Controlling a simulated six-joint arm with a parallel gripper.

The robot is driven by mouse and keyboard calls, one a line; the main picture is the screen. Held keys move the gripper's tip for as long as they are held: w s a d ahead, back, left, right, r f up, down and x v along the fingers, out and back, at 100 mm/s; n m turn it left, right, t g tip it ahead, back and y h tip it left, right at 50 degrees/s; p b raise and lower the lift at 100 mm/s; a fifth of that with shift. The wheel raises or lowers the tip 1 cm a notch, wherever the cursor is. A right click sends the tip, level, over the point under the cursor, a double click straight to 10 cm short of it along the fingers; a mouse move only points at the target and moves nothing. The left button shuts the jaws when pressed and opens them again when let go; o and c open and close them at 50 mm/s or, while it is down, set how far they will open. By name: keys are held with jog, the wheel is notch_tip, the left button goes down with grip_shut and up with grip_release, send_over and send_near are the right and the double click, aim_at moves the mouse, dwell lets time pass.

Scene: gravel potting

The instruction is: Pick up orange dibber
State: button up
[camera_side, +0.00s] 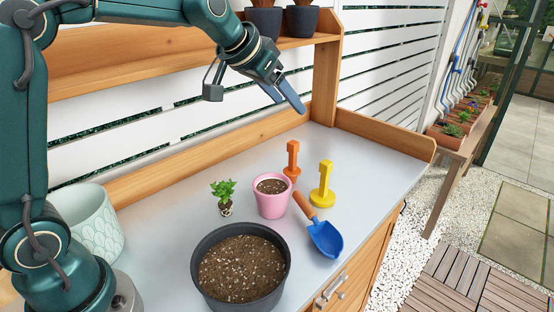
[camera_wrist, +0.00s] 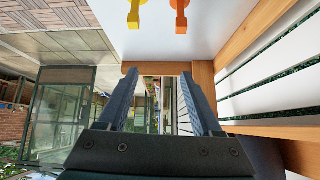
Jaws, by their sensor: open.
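The orange dibber (camera_side: 292,157) stands upright on the grey bench top, near its back edge, behind the pink pot. In the wrist view the orange dibber (camera_wrist: 181,18) is at the top edge, only partly in frame.
A yellow tool (camera_side: 324,185) stands just right of the dibber. A pink pot of soil (camera_side: 271,204), a seedling (camera_side: 224,196), a blue trowel (camera_side: 325,238) and a dark soil-filled pot (camera_side: 242,295) are nearer. A wooden shelf (camera_side: 180,62) runs behind. The right bench end is clear.

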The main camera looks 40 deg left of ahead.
aim_at(291, 143)
jog(key=shift+n+g, duration=0.5)
jog(key=shift+g, duration=0.4)
jog(key=w+a+f, duration=0.1)
jog(key=f, duration=0.2)
jog(key=w+a+f, duration=0.1)
jog(key=w+f, duration=0.1)
jog(key=f, duration=0.2)
jog(key=w+a+f, duration=0.2)
jog(key=f, duration=0.2)
jog(key=shift+w+f, duration=0.15)
jog(key=shift+x, duration=2.45)
jog(key=shift+a, duration=0.1)
grip_shut()
